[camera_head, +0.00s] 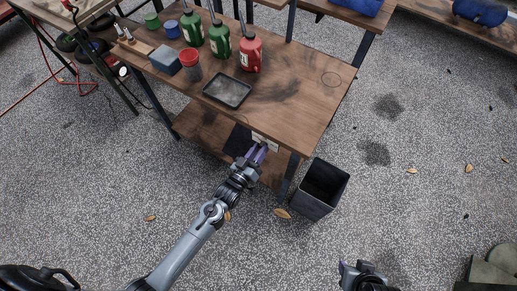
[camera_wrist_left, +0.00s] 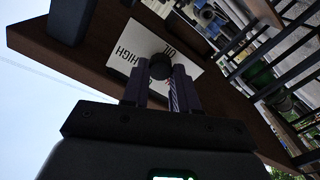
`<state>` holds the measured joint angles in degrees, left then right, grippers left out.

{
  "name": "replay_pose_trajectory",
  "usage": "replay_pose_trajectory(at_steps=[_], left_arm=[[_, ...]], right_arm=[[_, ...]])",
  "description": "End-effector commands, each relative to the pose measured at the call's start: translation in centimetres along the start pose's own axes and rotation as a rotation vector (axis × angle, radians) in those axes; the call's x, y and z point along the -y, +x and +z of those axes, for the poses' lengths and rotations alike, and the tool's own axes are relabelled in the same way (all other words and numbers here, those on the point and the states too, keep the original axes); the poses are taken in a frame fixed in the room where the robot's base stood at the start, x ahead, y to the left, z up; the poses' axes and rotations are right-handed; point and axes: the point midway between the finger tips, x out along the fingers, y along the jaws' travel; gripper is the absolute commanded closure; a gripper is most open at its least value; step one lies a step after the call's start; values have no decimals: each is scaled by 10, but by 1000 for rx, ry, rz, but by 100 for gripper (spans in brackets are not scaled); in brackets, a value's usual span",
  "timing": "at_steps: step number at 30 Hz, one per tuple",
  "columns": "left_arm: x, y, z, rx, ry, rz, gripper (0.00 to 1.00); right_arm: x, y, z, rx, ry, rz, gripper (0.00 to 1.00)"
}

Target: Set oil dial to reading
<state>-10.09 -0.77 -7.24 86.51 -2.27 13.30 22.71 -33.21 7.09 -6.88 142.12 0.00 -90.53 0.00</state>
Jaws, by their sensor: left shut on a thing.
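The oil dial is a dark round knob (camera_wrist_left: 160,66) on a white plate (camera_wrist_left: 128,52) fixed to the front edge of the wooden bench. In the left wrist view the plate carries the printed words OIL and HIGH. The plate also shows in the head view (camera_head: 267,141). My left gripper (camera_head: 258,152) is at the plate, shut on the knob, with one finger (camera_wrist_left: 159,74) on each side. The fingers hide part of the plate, and I cannot read the dial's setting. My right gripper (camera_head: 362,270) is at the bottom of the head view, away from the bench; its fingers are too small to judge.
A dark open bin (camera_head: 322,188) stands on the floor right of the left gripper. Floor at right is mostly clear.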

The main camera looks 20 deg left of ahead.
Motion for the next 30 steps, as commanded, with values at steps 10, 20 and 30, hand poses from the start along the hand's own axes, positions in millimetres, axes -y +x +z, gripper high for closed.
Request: replay_pose_trajectory(at_steps=[10,20,30], left_arm=[[0,0,0,-2,-36,1,100],[0,0,0,-1,-35,1,54],[0,-1,0,0,-34,0,46]], right_arm=[[2,-3,-1,-1,7,-5,57],[2,-2,-1,-1,7,-6,57],[0,-2,-1,1,0,-1,57]])
